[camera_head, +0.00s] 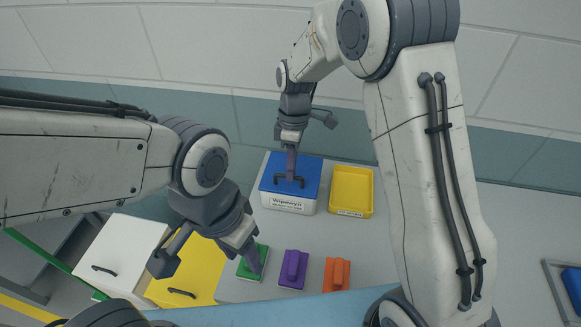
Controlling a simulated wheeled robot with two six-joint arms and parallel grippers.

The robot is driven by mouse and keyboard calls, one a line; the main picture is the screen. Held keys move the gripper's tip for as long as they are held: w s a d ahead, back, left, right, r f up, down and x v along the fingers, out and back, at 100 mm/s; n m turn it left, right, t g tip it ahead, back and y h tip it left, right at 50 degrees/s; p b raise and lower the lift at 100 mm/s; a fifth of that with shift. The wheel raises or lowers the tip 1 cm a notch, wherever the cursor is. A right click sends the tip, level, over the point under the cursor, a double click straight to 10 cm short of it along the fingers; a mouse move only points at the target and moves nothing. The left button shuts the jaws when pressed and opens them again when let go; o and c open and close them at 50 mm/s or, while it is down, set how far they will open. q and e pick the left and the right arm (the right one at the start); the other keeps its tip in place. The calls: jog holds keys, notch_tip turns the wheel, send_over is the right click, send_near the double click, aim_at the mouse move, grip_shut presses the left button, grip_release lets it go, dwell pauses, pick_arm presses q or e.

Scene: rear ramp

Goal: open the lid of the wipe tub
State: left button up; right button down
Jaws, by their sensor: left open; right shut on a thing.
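The wipe tub (288,204) is a white box with lettering on its front, standing at the back of the grey table. Its blue lid (308,168) appears to sit flat on top and has a dark handle. My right gripper (291,177) points down over the middle of the lid and is shut on the lid handle, with its fingers partly hiding it. My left gripper (254,266) is open at the front left of the table, right over a green block (245,271). I cannot tell whether it touches the block.
A yellow tray (352,210) stands right of the tub. Purple (292,272) and orange (336,275) blocks lie along the table's front. White (116,254) and yellow (190,272) boxes with dark handles are at the left. The grey table (283,233) between tub and blocks is clear.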

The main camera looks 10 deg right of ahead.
jog(key=r+p, duration=0.1)
jog(key=w+r+g+p, duration=0.1)
jog(key=p, duration=0.1)
jog(key=shift+w+d+g+y, duration=0.1)
jog(key=shift+d+g+y, duration=0.1)
jog(key=shift+g+y, duration=0.1)
jog(key=shift+w+r+p, duration=0.2)
jog(key=shift+r+p, duration=0.05)
jog(key=shift+p, duration=0.3)
pick_arm(q)
notch_tip(320, 180, up, 7)
jog(key=p, duration=0.3)
pick_arm(e)
jog(key=w+r, duration=0.1)
jog(key=w+d, duration=0.1)
jog(key=w, duration=0.1)
jog(key=w+r, duration=0.1)
jog(key=shift+w+d+r, duration=0.15)
jog(key=shift+d+r, duration=0.15)
jog(key=shift+d, duration=0.1)
pick_arm(q)
jog(key=shift+s, duration=0.1)
jog(key=shift+c, duration=0.3)
